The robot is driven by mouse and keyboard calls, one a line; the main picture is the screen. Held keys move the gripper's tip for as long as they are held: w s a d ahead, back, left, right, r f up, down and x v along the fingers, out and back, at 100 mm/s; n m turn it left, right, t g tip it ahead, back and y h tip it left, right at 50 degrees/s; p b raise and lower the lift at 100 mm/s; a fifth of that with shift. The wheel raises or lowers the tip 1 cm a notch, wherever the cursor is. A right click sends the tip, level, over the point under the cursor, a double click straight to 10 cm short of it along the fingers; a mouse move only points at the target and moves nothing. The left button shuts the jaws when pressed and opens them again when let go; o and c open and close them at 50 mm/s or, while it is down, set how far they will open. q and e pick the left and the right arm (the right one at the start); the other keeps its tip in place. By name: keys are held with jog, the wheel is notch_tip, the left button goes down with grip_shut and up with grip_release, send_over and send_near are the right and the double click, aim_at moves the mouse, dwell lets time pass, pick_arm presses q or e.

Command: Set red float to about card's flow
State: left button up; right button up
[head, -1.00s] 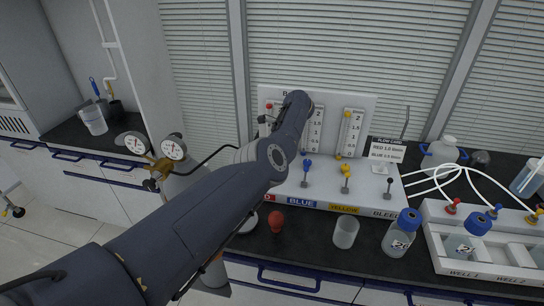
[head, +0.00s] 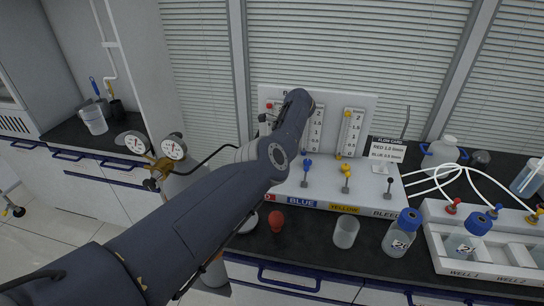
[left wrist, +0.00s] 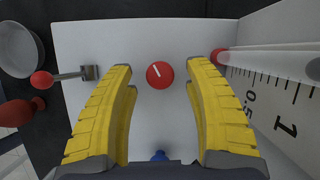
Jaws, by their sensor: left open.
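My left gripper (left wrist: 160,67) is open in the left wrist view. Its yellow fingers stand on either side of a round red knob (left wrist: 159,75) with a white mark pointing up and left, and a gap shows on each side. A red piece (left wrist: 218,56), float or end fitting, sits at the low end of the clear tube (left wrist: 270,60) beside the scale (left wrist: 285,100). In the head view my arm hides the gripper, the red knob and most of the red scale. The flow card (head: 388,150) has a RED and a BLUE line; its digits are too small to read surely.
A red-tipped lever (left wrist: 41,81) and a dish (left wrist: 20,50) lie left of the fingers. The head view shows blue (head: 307,165) and yellow knobs (head: 346,171), a red bulb (head: 276,221), a beaker (head: 345,231) and a blue-capped bottle (head: 402,235).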

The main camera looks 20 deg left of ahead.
pick_arm(q)
jog(key=v, duration=1.1)
jog(key=shift+r, duration=0.15)
jog(key=shift+d, duration=0.1)
